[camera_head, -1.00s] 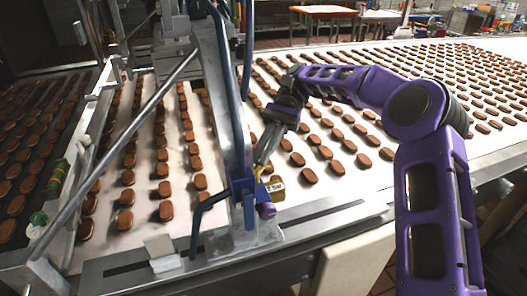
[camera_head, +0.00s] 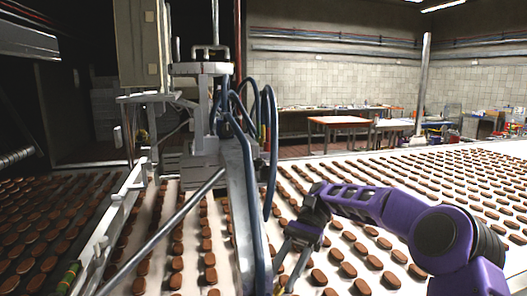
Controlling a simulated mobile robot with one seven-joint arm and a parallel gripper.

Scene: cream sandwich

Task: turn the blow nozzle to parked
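My gripper (camera_head: 284,272) points down at the bottom centre, just right of the grey slanted machine beam (camera_head: 243,205). A gap shows between its two fingers, but the tips run close to or past the bottom edge. I cannot tell whether they hold anything. The blow nozzle is not visible now. The blue clamp and tagged part on the lower beam, seen a second ago, lie below this view. Blue hoses (camera_head: 270,150) loop down along the beam from the machine head.
Rows of brown biscuits lie on the white conveyor (camera_head: 500,165) on both sides of the beam. A diagonal metal rod (camera_head: 165,235) crosses at left. A grey cabinet (camera_head: 140,45) stands behind. An orange-topped table (camera_head: 338,121) is far back.

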